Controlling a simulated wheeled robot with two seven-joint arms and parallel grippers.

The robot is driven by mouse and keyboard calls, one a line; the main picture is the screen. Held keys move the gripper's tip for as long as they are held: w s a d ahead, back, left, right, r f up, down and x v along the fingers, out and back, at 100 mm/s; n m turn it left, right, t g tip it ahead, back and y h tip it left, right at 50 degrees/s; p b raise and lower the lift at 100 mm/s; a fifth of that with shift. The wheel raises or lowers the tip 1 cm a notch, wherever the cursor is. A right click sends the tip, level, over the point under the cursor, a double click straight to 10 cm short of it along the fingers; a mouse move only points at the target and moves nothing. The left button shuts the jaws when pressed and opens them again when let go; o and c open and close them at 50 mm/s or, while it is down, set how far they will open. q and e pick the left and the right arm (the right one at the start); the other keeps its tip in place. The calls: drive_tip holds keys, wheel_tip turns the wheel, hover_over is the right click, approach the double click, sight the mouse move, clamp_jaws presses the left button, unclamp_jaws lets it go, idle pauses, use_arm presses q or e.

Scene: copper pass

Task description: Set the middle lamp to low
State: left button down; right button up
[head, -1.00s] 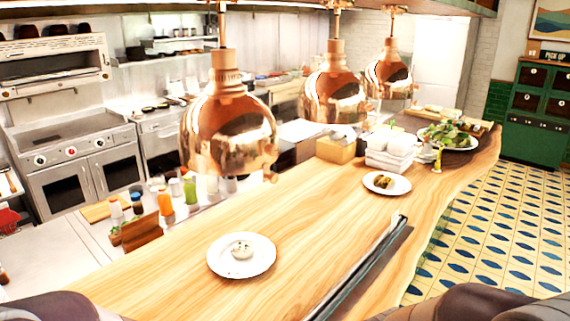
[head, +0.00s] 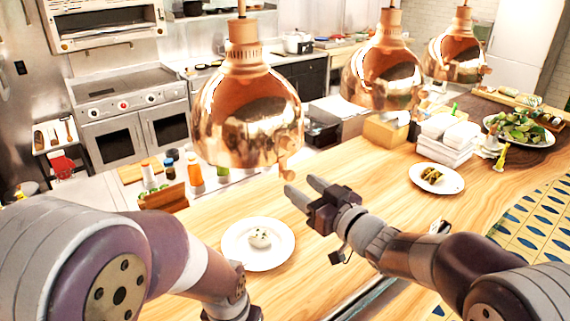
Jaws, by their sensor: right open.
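Three copper heat lamps hang in a row over the wooden counter (head: 330,260). The middle lamp (head: 384,78) hangs between the near lamp (head: 248,115) and the far lamp (head: 456,55). The near lamp has a small copper knob (head: 285,167) low on its right rim. The middle lamp's knob is too small to make out, so its setting cannot be told. My right gripper (head: 303,187) is open and empty, just right of and below the near lamp's knob, well short of the middle lamp. My left arm comes in at the left; its gripper is below the frame.
A plate with a small white item (head: 258,258) stands under the near lamp. A plate of food (head: 436,180), stacked white containers (head: 447,140) and a salad platter (head: 518,132) stand farther right. A wooden box (head: 386,130) is below the middle lamp.

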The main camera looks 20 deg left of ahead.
sight(294, 174)
drive_tip(key=w+a, duration=0.1)
drive_tip(key=w+a+p, duration=0.1)
drive_tip(key=w, duration=0.2)
drive_tip(key=shift+a+f, duration=0.1)
drive_tip(key=shift+a, duration=0.3)
drive_tip(key=p+x, duration=0.1)
drive_tip(key=x, duration=0.1)
drive_tip(key=shift+a, duration=0.35)
drive_tip(key=shift+a+p, duration=0.35)
drive_tip(key=shift+a, duration=0.15)
drive_tip(key=shift+w+d+f, duration=0.15)
drive_tip(key=shift+w, duration=0.2)
use_arm(q)
drive_tip(key=r, duration=0.3)
drive_tip(key=shift+w+d+r, duration=0.1)
drive_tip(key=shift+w+r, duration=0.05)
drive_tip(key=shift+w, duration=0.2)
use_arm(e)
drive_tip(key=shift+s, duration=0.1)
clamp_jaws()
